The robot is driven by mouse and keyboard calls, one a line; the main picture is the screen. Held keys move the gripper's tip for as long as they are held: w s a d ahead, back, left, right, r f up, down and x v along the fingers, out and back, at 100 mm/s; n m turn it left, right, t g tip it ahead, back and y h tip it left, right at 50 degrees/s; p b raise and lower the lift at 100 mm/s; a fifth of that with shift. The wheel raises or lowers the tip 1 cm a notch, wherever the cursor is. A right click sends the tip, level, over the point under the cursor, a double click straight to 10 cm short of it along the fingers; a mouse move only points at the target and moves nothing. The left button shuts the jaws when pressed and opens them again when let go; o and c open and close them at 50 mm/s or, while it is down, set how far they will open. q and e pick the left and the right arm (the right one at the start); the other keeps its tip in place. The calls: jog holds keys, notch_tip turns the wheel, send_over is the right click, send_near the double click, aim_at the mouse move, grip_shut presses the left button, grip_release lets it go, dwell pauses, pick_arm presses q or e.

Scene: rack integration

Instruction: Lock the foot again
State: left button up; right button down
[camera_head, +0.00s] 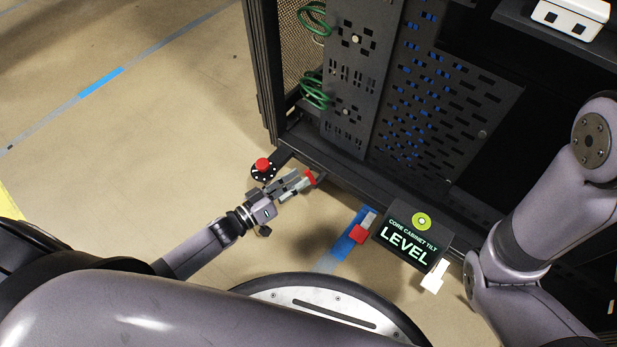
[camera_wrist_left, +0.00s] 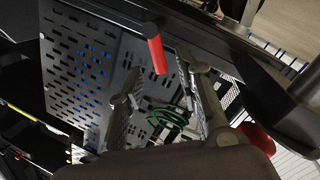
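The dark rack cabinet (camera_head: 300,138) has a foot with a round red knob (camera_head: 262,164) at its near left corner. The red knob also shows in the left wrist view (camera_wrist_left: 258,138), at the lower right. A red lever (camera_head: 311,177) sits at the cabinet's bottom edge, just beyond my left gripper (camera_head: 296,184). In the left wrist view, the red lever (camera_wrist_left: 157,52) hangs between the fingertips of my open left gripper (camera_wrist_left: 160,70). I cannot tell whether a finger touches it. My right arm shows at the right; its gripper is out of view.
A display (camera_head: 415,240) reads "CORE CABINET TILT LEVEL" with a green bubble above the words. Green cables (camera_head: 315,90) hang in the cabinet. Floor at the left is clear.

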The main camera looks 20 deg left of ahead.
aim_at(309, 174)
pick_arm(q)
jog(key=shift+b+x, duration=0.7)
jog(key=shift+x, duration=1.5)
grip_shut()
